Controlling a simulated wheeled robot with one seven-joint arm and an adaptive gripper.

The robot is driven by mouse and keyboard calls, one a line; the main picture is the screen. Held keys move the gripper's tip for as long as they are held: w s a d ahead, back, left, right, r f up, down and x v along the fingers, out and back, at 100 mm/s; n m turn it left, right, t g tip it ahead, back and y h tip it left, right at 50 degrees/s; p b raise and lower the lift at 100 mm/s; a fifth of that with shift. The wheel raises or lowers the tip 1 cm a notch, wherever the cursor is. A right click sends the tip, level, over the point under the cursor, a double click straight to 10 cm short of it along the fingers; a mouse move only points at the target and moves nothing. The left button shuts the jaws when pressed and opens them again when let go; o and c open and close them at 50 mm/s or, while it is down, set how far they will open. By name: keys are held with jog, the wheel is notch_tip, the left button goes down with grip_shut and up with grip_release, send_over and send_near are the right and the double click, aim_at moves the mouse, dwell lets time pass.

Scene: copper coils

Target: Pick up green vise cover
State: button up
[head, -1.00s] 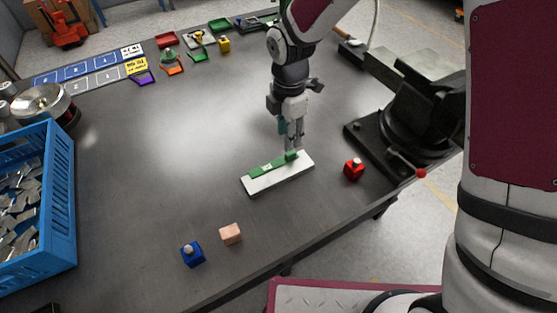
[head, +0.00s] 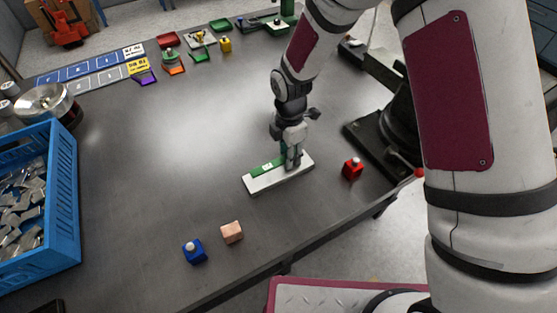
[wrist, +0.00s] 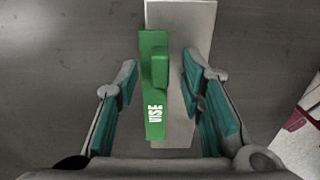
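The green vise cover (wrist: 154,110) is a flat green strip with a raised block and white "VISE" lettering. In the wrist view it lies lengthwise between my open fingers, with a gap on each side. It rests on a white block (wrist: 192,30), which sticks out to its right. In the head view the cover (head: 262,167) lies on the white block (head: 262,184) on the table. My gripper (head: 292,167) is over the block's right part and hides that end of the cover. In the wrist view my gripper (wrist: 165,90) is open and empty.
A red piece (head: 352,168) stands on the table right of the white block, near a black vise base (head: 375,150). A blue piece (head: 194,250) and a tan cube (head: 231,232) lie in front. A blue crate (head: 62,230) is at left. The middle table is clear.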

grip_shut()
jog(key=shift+r, duration=0.1)
jog(key=shift+r, duration=0.5)
notch_tip(320, 180, up, 2)
jog(key=shift+w+r, duration=0.1)
jog(key=shift+s+d+r+b, duration=0.15)
jog(key=shift+s+d+b, duration=0.2)
jog(key=shift+s, duration=0.25)
jog(key=s+d+r, duration=0.1)
jog(key=s+d, duration=0.6)
jog(key=s, duration=0.5)
jog(key=shift+s+d+r, duration=0.2)
jog(key=shift+s, duration=0.2)
